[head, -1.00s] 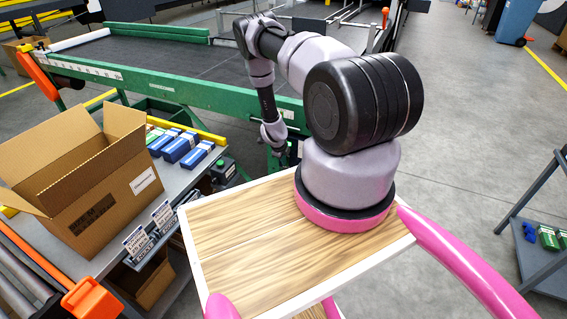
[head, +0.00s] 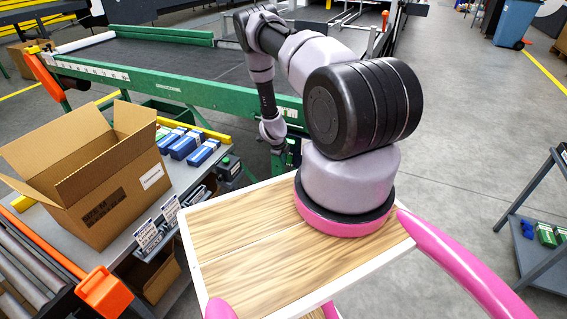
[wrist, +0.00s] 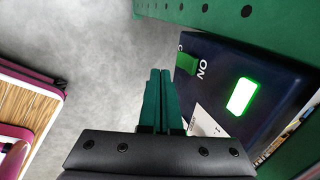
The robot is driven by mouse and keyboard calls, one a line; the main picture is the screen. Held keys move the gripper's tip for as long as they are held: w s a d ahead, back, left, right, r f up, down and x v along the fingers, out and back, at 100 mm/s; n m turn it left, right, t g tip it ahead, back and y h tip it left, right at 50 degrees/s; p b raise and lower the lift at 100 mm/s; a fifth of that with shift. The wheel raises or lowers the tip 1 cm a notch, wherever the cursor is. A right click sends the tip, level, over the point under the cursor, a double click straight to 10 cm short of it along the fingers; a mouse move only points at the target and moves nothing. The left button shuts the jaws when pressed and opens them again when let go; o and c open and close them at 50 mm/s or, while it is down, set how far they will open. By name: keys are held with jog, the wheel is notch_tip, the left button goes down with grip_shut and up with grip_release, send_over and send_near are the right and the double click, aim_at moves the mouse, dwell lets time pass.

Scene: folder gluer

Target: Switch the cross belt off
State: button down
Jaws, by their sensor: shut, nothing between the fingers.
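In the wrist view, a dark blue switch box (wrist: 240,80) sits at the right, with a green switch lever (wrist: 187,63), the white word ON and a lit green lamp (wrist: 242,96). A second label by the lever is cut off. My gripper (wrist: 160,73) is shut and empty, its green fingers just left of the lever, with a small apparent gap. Whether it touches the box cannot be told. In the head view, the cross belt (head: 170,62) is a dark belt in a green frame. My gripper is mostly hidden there behind my arm.
Orange-ended rollers (head: 100,290) stand in front. A shelf cart (head: 545,235) is at the right; the floor between is clear.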

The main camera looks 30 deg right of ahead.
jog(key=v, duration=0.7)
jog(key=shift+r, duration=0.25)
jog(key=shift+w+a, duration=0.1)
